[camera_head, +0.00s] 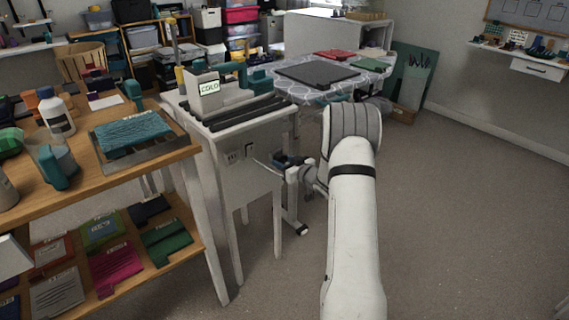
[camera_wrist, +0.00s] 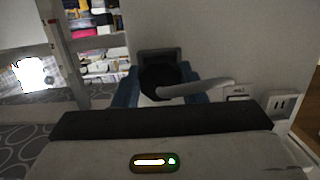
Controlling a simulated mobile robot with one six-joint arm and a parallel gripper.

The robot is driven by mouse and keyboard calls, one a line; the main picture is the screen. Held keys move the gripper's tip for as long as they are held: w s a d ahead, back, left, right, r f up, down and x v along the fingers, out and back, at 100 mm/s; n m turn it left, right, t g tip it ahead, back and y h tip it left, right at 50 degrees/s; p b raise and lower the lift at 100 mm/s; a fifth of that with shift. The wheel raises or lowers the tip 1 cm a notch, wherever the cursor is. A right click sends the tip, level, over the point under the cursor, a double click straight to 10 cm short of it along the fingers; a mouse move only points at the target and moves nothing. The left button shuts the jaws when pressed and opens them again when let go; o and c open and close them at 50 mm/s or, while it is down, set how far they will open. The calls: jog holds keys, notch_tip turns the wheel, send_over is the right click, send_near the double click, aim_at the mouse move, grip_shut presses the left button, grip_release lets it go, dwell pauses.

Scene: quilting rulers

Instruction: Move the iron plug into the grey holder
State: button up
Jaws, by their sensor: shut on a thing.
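My gripper (camera_wrist: 162,92) is shut on the iron plug (camera_wrist: 158,80), a round black plug with a light grey cable curving off to the right in the wrist view. The blue fingertips sit on either side of it. Behind the plug is a dark grey square holder (camera_wrist: 160,54) on a white panel; the plug hides most of its opening. I cannot tell whether plug and holder touch. In the head view my gripper (camera_head: 281,160) is in front of the small white table's side panel, where a small dark fitting (camera_head: 249,149) shows; the plug itself is not clear there.
A two-slot outlet (camera_wrist: 280,103) and a small label (camera_wrist: 237,93) are beside the holder. The wooden table (camera_head: 178,148) stands left, and a table with a patterned cloth (camera_head: 300,92) stands behind. The floor (camera_head: 460,210) on the right is clear.

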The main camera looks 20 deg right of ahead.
jog(key=o, duration=0.9)
jog(key=shift+s, duration=0.1)
jog(key=p+v, duration=0.1)
jog(key=v, duration=0.6)
jog(key=shift+s+d, duration=0.1)
jog(key=shift+s, duration=0.2)
jog(key=s+a+r+m+g+h+p, duration=0.1)
jog(key=s+a+r+g+h+p, duration=0.4)
jog(key=r, duration=0.6)
jog(key=s+a+r+m+h+p, duration=0.1)
jog(key=s+r+m+h+p, duration=0.1)
jog(key=r+p, duration=0.75)
jog(key=s+a+r+g+p, duration=0.2)
jog(key=s+a+r, duration=0.2)
jog(key=s, duration=0.5)
jog(key=s+a+r+g+y+p, duration=0.1)
jog(key=s+a+r+g+p, duration=0.2)
jog(key=s, duration=0.7)
jog(key=s+a+r+g+y+p, duration=0.1)
jog(key=s+a+r+g+p, duration=0.1)
jog(key=s+a+r, duration=0.4)
jog(key=shift+s+a+r+m+g, duration=0.15)
jog(key=shift+s+r, duration=0.2)
jog(key=shift+s, duration=0.35)
jog(key=shift+s+r+m+g, duration=0.1)
jog(key=shift+s+r, duration=0.25)
jog(key=shift+s, duration=0.35)
jog(key=shift+s+a+r+m+g, duration=0.15)
jog(key=shift+s+r, duration=0.2)
jog(key=shift+s, duration=0.35)
